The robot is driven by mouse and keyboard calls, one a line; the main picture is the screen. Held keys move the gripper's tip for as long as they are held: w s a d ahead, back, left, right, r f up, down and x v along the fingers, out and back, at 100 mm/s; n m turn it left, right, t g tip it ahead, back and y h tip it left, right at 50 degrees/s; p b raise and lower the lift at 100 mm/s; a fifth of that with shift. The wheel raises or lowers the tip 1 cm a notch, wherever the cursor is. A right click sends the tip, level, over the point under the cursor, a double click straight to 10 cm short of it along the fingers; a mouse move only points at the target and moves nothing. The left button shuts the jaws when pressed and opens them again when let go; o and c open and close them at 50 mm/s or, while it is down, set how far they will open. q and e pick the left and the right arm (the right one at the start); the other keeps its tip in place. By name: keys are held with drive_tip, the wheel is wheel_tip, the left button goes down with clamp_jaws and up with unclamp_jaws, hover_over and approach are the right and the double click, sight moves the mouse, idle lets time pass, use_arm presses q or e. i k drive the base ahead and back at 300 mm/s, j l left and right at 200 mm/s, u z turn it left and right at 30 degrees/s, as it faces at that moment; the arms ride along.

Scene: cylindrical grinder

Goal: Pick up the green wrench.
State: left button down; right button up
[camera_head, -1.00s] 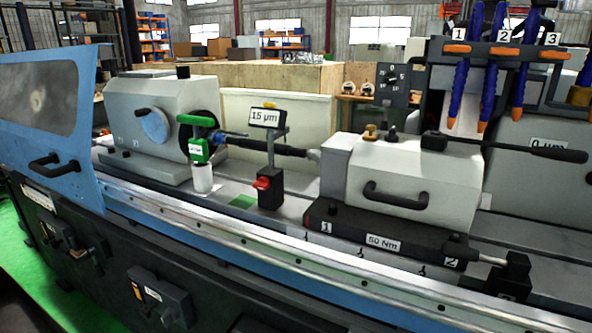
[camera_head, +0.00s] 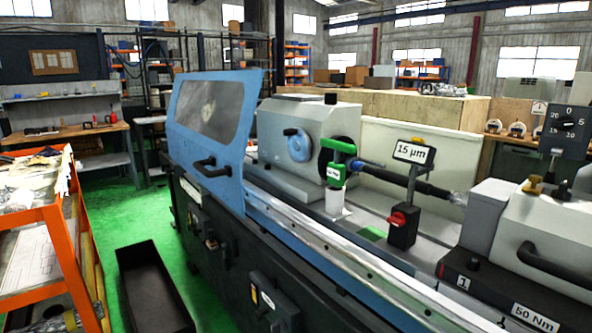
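I cannot make out a green wrench for certain in the head view. A green part with a white label (camera_head: 337,172) stands upright over a white cylinder (camera_head: 336,201) on the grinder, beside the workhead (camera_head: 312,130); I cannot tell whether it is a wrench. Neither of my grippers is in view.
An orange cart (camera_head: 62,215) with papers and clutter stands at the left. A black open bin (camera_head: 152,290) lies on the green floor between it and the grinder. A workbench (camera_head: 60,138) with small tools is behind. The blue grinder door (camera_head: 215,120) has a black handle.

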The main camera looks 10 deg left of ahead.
sight(335, 171)
drive_tip(key=i+j, duration=0.35)
drive_tip(key=i, duration=0.15)
drive_tip(key=i+j, duration=0.35)
drive_tip(key=i, duration=0.15)
drive_tip(key=z, duration=0.05)
